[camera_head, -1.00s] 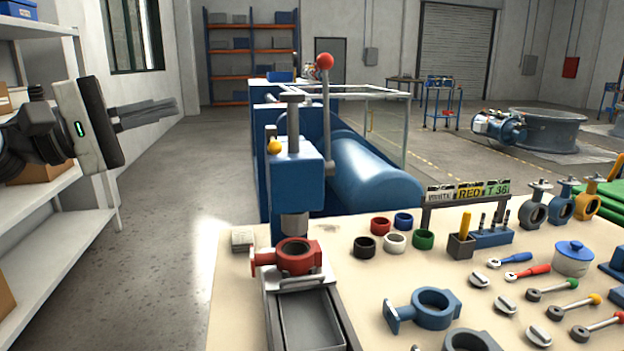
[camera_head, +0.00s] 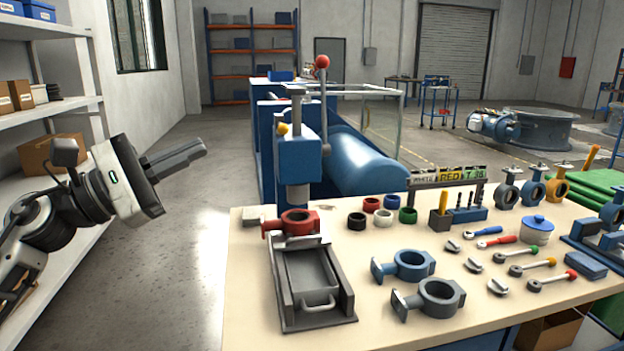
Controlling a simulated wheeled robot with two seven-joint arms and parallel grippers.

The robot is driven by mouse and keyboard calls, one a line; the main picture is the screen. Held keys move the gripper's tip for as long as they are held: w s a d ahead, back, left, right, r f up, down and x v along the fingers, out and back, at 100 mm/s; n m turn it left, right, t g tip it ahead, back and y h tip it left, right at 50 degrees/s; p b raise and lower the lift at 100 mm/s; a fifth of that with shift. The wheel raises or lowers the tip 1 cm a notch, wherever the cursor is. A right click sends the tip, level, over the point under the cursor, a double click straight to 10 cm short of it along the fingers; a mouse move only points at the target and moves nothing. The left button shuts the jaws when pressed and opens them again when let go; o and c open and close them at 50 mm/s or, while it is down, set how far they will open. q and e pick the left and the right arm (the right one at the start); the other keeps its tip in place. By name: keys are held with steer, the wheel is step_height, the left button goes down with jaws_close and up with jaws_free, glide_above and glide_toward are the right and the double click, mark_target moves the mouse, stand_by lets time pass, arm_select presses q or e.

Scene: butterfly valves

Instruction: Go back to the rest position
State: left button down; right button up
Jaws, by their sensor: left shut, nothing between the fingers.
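My left gripper (camera_head: 178,158) is at the left of the head view, its fingers together and empty, pointing right and slightly up. It is in the air over the floor, between the shelf and the workbench, touching nothing. My right gripper is not in view. On the bench (camera_head: 240,290), a red valve body (camera_head: 298,223) sits under the blue press (camera_head: 292,160) at the head of a grey tray fixture (camera_head: 312,285). A blue valve body (camera_head: 405,265) and a grey valve body (camera_head: 430,298) lie to its right.
A white shelf (camera_head: 85,105) with boxes stands close behind my left arm. Several coloured rings (camera_head: 372,204), a tool holder (camera_head: 458,217), wrenches (camera_head: 498,239) and a lidded pot (camera_head: 537,231) are on the bench. The floor (camera_head: 185,215) between shelf and bench is clear.

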arm_select(q)
steer(key=s+f+n+t+y, duration=0.2)
steer(key=f+n+t+y, duration=0.15)
steer(key=f+n, duration=0.65)
steer(key=s+d+f+n+t+y+p, duration=0.15)
steer(key=f+n+y, duration=0.3)
steer(key=n, duration=0.85)
steer(key=s+f+n+t+y, duration=0.1)
steer(key=f+n+t+y, duration=0.2)
steer(key=f+n, duration=0.7)
steer(key=s+d+f+n+g+y, duration=0.2)
steer(key=s+f+n+g, duration=0.6)
steer(key=s+f+n, duration=1)
steer(key=n+y, duration=0.2)
steer(key=n, duration=0.1)
steer(key=shift+n+g+p, duration=0.3)
steer(key=shift+p, duration=0.05)
